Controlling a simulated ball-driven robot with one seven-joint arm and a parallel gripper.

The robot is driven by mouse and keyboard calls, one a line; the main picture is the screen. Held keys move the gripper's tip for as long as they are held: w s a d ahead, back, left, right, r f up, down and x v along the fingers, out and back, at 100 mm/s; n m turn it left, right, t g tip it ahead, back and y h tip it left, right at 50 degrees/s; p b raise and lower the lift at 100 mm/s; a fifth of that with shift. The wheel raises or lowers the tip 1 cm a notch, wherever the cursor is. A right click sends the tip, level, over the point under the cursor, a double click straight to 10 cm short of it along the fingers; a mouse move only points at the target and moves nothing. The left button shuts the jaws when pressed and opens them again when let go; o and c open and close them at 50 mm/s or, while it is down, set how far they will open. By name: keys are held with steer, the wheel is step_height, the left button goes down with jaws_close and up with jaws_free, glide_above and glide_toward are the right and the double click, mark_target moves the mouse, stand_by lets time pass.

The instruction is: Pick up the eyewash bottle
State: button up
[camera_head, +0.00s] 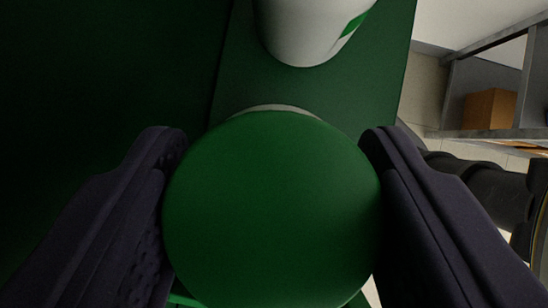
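A bottle with a large round green cap (272,210) fills the middle of the view, seen from above its top. A thin pale rim shows behind the cap, and most of the body is hidden beneath it. My gripper (270,145) has one dark finger on each side of this bottle. The fingers are wide apart and appear very close to the cap's sides. I cannot tell whether they press on it. A second bottle, white with a green mark (305,30), is cut off by the top edge, beyond the first one.
A dark green panel (240,75) lies behind the bottles, with another dark green surface at the left. At the right, a grey shelf unit (458,95) holds a brown box (490,110). A dark cylindrical part (485,185) sits right of my right finger.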

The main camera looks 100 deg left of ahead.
jaws_close()
steer(key=shift+r, duration=0.8)
steer(key=shift+s+a+r, duration=0.15)
steer(key=shift+s+r, duration=0.05)
steer(key=shift+r, duration=0.85)
steer(key=s+a+p, duration=0.2)
steer(key=s+p, duration=0.4)
steer(key=s, duration=0.1)
steer(key=s+a+r+p, duration=0.1)
steer(key=s+a+p, duration=0.2)
steer(key=s+p, duration=0.4)
steer(key=shift+s+r, duration=0.15)
steer(key=shift+s, duration=0.25)
